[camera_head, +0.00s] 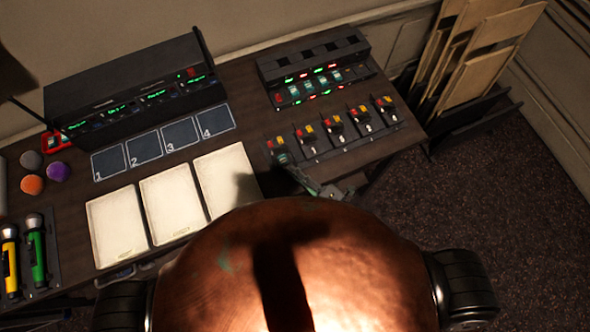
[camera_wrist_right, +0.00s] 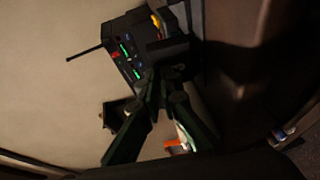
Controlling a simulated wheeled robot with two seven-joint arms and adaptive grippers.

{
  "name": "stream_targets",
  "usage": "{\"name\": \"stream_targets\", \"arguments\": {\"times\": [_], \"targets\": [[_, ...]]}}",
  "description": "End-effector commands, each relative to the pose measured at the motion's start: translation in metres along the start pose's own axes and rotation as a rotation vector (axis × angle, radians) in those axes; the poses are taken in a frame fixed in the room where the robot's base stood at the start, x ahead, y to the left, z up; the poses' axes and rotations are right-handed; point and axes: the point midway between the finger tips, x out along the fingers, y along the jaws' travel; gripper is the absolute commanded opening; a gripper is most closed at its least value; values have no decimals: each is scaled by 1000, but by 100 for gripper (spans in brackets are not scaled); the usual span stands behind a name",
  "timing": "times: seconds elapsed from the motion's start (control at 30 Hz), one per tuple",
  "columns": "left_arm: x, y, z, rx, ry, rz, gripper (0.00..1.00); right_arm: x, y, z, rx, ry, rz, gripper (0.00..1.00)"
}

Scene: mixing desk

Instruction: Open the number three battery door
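A row of small dark units with red and yellow tops (camera_head: 333,128) stands on the right part of the desk. Behind it is a black multi-slot box (camera_head: 315,65) with green and red lights. I cannot make out which part is the number three battery door, nor whether it is open. My right gripper (camera_head: 283,158) is low at the front left end of the row; I cannot tell if it touches a unit. In the right wrist view its dark green fingers (camera_wrist_right: 163,82) come together at the tips, with nothing clearly held. My left gripper is out of view.
A long black rack (camera_head: 135,92) stands at the back left, before it four numbered pads (camera_head: 163,145). White trays (camera_head: 172,207) line the desk front. Yellow and green microphones (camera_head: 36,258) and foam balls lie at the left. Boards (camera_head: 482,45) lean at the right.

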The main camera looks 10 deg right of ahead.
Motion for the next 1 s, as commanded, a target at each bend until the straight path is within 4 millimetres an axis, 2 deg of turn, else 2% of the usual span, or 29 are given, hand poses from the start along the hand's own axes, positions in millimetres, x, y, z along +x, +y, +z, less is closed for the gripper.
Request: {"name": "stream_targets", "arguments": {"times": [0.37, 0.53, 0.83, 1.0], "targets": [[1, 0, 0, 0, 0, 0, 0, 0, -1, -1, 0, 2, 1, 0], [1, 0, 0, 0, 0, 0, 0, 0, -1, -1, 0, 2, 1, 12], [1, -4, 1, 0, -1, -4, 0, -2, 0, -1, -1, 2, 1, 12], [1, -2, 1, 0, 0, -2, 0, -14, -1, -1, -3, 4, 0, 12]]}}
